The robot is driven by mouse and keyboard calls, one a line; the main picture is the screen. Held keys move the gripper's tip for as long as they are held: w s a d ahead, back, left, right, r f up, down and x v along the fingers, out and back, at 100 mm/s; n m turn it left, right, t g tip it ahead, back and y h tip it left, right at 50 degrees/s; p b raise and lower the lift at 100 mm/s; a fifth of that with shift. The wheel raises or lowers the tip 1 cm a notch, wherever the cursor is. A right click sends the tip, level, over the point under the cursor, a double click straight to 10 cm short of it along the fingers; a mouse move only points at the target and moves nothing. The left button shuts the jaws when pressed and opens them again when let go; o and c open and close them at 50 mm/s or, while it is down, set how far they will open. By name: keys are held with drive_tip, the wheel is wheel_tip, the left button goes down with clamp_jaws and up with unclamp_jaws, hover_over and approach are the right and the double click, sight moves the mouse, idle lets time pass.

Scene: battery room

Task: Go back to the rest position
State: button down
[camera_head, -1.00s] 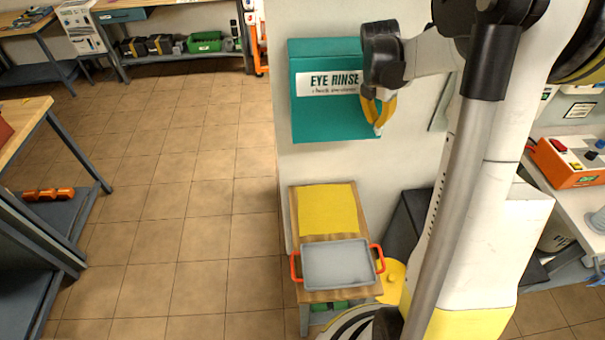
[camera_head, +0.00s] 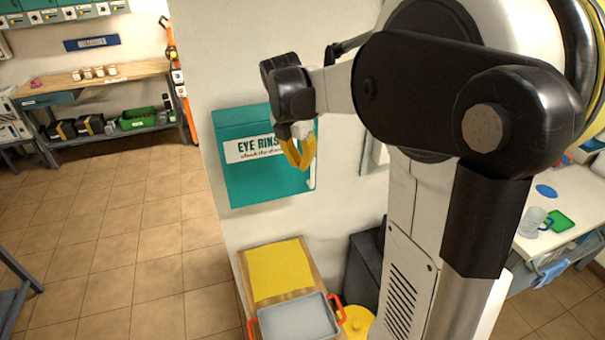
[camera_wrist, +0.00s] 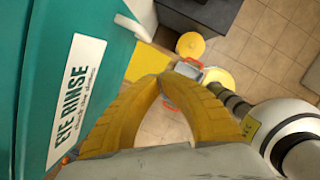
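My gripper (camera_head: 303,160) has two yellow fingers and hangs downward in front of the right part of the teal EYE RINSE box (camera_head: 238,185) on the wall. In the wrist view, the fingertips of my gripper (camera_wrist: 160,78) meet, with nothing seen between them. The teal box (camera_wrist: 105,25) fills the left of that view, close beside the fingers. Whether the gripper touches the box cannot be told.
Below the box stands a wooden bench with a yellow mat (camera_head: 278,268) and a grey tray (camera_head: 298,320) with red handles. A yellow round lid (camera_head: 357,322) is beside it. A white table (camera_head: 535,235) holds a clear mug (camera_head: 532,222) at right. Tiled floor (camera_head: 130,250) at left is mostly clear.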

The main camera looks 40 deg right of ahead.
drive_tip(key=s+a+f+m+t+y+b, duration=0.1)
drive_tip(key=s+a+f+m+t+b, duration=0.2)
drive_tip(key=s+a+f+m+b, duration=0.5)
drive_tip(key=s+a+f+m+t+y+b, duration=0.1)
drive_tip(key=s+a+f+m+t+b, duration=0.2)
drive_tip(key=s+a+f+m+b, duration=0.5)
drive_tip(key=a+f+m+b, duration=0.5)
drive_tip(key=shift+a+y, duration=0.2)
drive_tip(key=shift+y, duration=0.1)
